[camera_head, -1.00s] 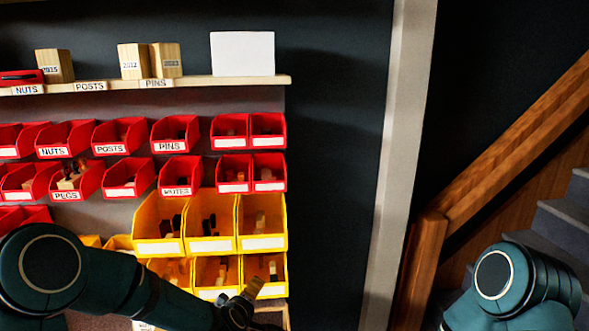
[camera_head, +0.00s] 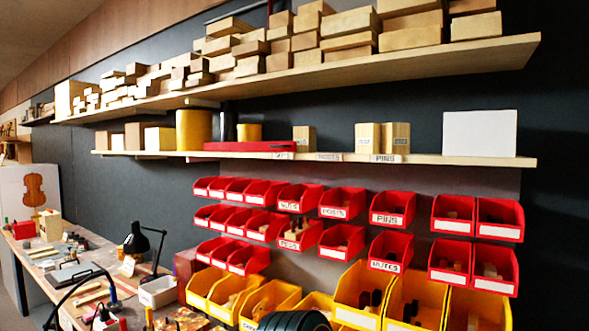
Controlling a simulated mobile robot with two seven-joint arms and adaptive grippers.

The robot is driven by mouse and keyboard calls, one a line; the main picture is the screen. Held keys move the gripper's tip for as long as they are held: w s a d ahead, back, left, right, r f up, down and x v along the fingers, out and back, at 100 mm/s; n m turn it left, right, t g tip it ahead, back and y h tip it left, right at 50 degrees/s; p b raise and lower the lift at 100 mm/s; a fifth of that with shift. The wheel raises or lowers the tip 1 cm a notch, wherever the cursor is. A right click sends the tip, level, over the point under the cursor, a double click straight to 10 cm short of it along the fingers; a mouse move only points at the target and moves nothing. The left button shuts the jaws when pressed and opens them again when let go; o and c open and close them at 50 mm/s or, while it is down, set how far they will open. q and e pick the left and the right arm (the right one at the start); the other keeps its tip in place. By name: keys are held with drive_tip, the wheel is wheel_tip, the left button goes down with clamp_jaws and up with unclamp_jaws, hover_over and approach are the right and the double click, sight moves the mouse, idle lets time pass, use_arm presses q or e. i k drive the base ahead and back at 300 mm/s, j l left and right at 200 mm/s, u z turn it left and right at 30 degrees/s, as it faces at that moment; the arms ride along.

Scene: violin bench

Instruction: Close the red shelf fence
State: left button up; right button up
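A long flat red piece (camera_head: 250,146), which looks like the red shelf fence, lies along the front of the lower wooden shelf (camera_head: 460,160). It is left of the small labelled wooden blocks and in front of a yellow cylinder. I cannot tell from here how it is attached or whether it stands open. Only a dark rounded part of my own arm shows at the bottom edge. Neither of my grippers is in view.
Red bins (camera_head: 393,208) and yellow bins (camera_head: 360,290) hang below the shelf. An upper shelf (camera_head: 300,78) is stacked with wood blocks. A white panel (camera_head: 480,133) stands at the shelf's right end. A cluttered bench with a black lamp (camera_head: 140,240) is at left.

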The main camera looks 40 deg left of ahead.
sight(288, 146)
drive_tip(key=u, duration=1.6)
